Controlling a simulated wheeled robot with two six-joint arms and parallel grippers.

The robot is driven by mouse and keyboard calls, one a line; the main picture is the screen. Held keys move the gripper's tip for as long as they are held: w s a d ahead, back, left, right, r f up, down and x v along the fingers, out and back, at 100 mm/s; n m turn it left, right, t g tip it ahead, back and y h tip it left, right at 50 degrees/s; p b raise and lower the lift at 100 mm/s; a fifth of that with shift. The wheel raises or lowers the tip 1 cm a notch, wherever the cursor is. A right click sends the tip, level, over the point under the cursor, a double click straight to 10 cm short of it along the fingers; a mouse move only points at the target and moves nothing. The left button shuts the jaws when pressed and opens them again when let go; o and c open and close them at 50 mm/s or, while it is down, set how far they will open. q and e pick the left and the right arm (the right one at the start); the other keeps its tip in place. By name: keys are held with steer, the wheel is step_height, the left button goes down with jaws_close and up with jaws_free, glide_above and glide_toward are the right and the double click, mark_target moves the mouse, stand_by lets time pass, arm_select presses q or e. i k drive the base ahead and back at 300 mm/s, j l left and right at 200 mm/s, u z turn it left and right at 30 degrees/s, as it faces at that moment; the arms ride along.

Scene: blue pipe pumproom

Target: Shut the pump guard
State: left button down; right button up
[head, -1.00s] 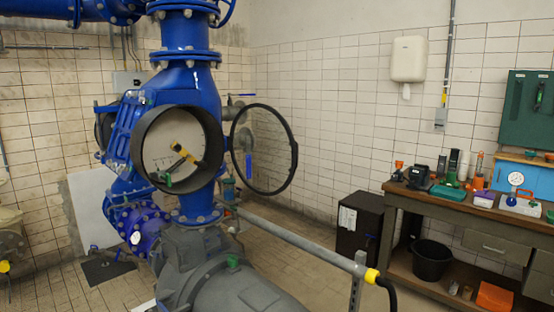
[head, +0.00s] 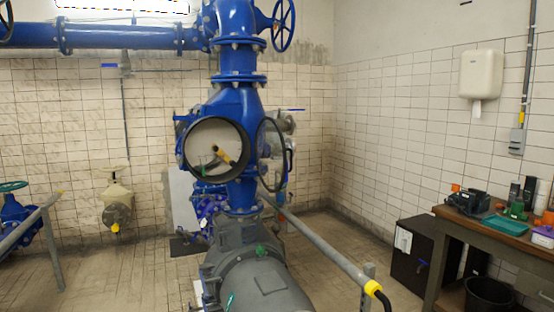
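The pump guard (head: 286,160) is a round dark-rimmed ring with a see-through middle and a handle on its right side. It stands swung open at the right of the round dark-rimmed housing (head: 180,165) on the blue pump body (head: 238,105). The housing's front is uncovered. Inside it, a pale back plate carries a yellow part (head: 222,154) with darker bits around it. Neither of my grippers is in view.
A grey rail with a yellow end (head: 330,248) slopes across the floor right of the pump. A grey motor casing (head: 262,287) lies in front. A workbench (head: 480,226) with several items and a black cabinet (head: 412,265) stand at right.

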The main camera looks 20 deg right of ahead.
mark_target(273, 154)
steer(key=l+u, duration=0.15)
steer(key=l, duration=0.65)
steer(key=l+u, duration=0.2)
steer(key=l, duration=0.6)
steer(key=k+l+u, duration=0.15)
steer(key=l, duration=0.65)
steer(key=i+l, duration=0.2)
steer(key=l, duration=0.2)
steer(key=i+l+u, duration=0.1)
steer(key=l, duration=0.25)
steer(key=i+l, duration=0.25)
steer(key=l, duration=0.15)
steer(key=i+l+u, duration=0.15)
steer(key=l, duration=0.25)
